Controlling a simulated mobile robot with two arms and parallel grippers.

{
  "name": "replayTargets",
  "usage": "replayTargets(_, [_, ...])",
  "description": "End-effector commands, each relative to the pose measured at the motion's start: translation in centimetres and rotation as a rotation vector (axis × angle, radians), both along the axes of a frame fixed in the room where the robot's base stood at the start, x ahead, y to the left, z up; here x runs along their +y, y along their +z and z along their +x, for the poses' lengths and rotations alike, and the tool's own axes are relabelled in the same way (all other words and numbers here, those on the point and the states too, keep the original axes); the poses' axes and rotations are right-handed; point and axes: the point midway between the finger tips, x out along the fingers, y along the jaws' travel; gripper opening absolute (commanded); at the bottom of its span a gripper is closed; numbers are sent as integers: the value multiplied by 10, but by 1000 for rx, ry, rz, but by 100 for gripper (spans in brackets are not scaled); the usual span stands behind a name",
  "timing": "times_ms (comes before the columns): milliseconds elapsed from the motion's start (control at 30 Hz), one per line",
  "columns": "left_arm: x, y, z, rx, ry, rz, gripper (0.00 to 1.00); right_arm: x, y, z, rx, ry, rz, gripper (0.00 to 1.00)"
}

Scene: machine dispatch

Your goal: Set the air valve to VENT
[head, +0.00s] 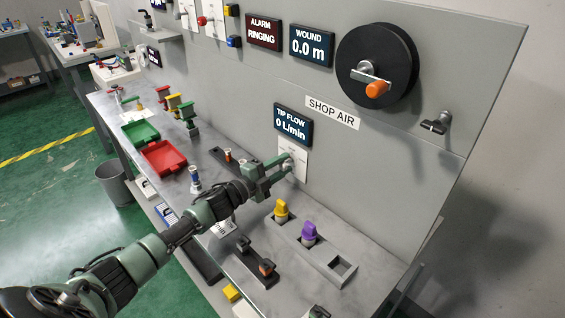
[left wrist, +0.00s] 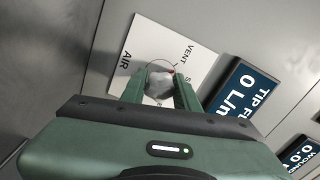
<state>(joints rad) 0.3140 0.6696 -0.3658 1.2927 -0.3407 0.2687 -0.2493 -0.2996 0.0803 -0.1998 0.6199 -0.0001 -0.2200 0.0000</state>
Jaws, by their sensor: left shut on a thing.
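The air valve is a pale round knob (left wrist: 160,82) on a white plate (left wrist: 142,44) marked AIR and VENT. In the head view the white plate (head: 293,163) is on the grey wall panel under the TIP FLOW display (head: 293,125), which reads 0 L/min. My left gripper (head: 286,166) is shut on the knob, its green fingers on either side of it in the left wrist view (left wrist: 161,92). A small red mark shows at the knob's edge, on the side towards VENT and another label partly hidden by a finger. I cannot tell its exact setting. My right gripper is not in view.
Yellow (head: 281,210) and purple (head: 308,233) pieces stand in a grey holder on the bench below the valve. A reel with an orange handle (head: 376,90) is on the panel at upper right. Red (head: 165,158) and green (head: 139,132) trays lie at left.

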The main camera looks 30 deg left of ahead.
Motion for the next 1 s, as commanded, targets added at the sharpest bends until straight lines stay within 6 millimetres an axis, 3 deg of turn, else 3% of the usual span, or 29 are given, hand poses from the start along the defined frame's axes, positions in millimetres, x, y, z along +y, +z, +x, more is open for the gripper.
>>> replayTargets(433, [1, 0, 0, 90, 3, -253, 0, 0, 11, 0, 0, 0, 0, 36])
replayTargets(1000, [0, -1, 0, 109, 2, -309, 0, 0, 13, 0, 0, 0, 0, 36])
